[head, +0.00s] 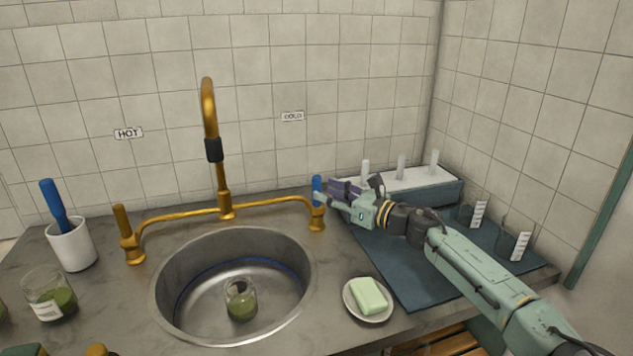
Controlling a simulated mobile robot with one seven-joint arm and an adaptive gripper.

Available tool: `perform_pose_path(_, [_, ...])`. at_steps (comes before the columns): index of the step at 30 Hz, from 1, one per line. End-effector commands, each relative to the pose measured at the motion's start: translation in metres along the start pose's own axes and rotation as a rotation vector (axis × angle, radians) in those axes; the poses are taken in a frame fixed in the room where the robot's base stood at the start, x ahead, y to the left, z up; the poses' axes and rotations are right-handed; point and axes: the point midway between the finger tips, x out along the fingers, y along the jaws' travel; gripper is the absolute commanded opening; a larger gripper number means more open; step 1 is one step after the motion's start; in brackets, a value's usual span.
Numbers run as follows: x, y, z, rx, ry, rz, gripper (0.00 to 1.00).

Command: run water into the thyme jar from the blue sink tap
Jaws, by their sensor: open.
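A small glass jar (240,306) with green contents stands upright inside the round steel sink (165,300), near the front of the bowl. No label on it is readable, so I cannot confirm it is the thyme jar. The blue tap handle (317,188) tops the right brass valve, below the COLD sign (292,116). The brass spout (209,105) rises behind the sink; no water shows. My gripper (328,194) is open, with its fingers at the blue handle's right side. Whether they touch it, I cannot tell.
The brown-gold hot handle (122,222) stands left, below the HOT sign (129,133). A labelled jar (49,299) and a white pot (71,244) are at left. A soap dish (350,301) sits right of the sink. Dark beakers (513,238) stand on a blue mat (400,285).

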Motion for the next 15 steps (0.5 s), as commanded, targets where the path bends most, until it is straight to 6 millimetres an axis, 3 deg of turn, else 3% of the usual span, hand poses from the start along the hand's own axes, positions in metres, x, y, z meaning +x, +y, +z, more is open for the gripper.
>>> perform_pose_path(6, [0.034, 0.0, 0.002, 0.002, 0.0, 0.001, 0.41])
perform_pose_path(15, [0.044, 0.0, -0.001, 0.001, 0.0, 0.0, 0.41])
